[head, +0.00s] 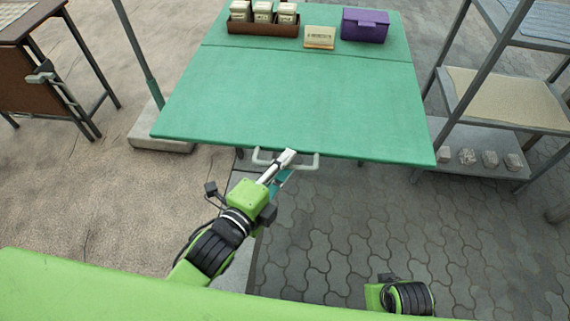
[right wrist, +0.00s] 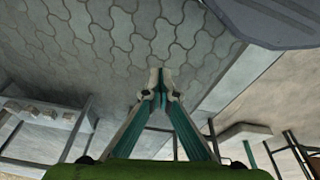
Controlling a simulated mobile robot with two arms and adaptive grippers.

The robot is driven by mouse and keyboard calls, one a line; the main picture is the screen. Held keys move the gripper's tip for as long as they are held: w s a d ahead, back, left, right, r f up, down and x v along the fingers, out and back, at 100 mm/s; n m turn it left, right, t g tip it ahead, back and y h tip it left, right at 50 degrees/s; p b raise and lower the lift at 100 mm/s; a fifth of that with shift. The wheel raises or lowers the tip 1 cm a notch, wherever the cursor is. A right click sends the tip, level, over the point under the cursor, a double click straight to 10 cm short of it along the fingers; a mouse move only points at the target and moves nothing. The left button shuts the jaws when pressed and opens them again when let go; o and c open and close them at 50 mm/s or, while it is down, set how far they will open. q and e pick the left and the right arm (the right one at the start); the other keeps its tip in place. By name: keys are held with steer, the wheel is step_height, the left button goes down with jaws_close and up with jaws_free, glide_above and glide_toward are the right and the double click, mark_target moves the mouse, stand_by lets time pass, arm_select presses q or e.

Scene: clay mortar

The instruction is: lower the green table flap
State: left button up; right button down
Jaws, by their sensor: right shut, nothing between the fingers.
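The green table flap (head: 290,100) is up, about level with the green table top behind it; a seam runs between them. A pale bar handle (head: 307,161) is fixed at the flap's front edge. My left gripper (head: 288,157) is at the middle of this handle, its fingertips overlapping the bar. Whether the fingers are closed around it is hidden by the angle. My right gripper (right wrist: 158,80) is shut and empty in the right wrist view, with paving behind it. In the head view only part of my right arm shows, low and right of the middle.
A brown rack of boxes (head: 262,28), a small sign (head: 320,37) and a purple box (head: 365,25) stand on the table's back part. The flap is bare. A metal shelf (head: 505,98) stands at right, a post (head: 138,52) at left. Paving in front is clear.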

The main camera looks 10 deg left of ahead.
arm_select(q)
jaws_close()
steer(key=shift+f, duration=0.1)
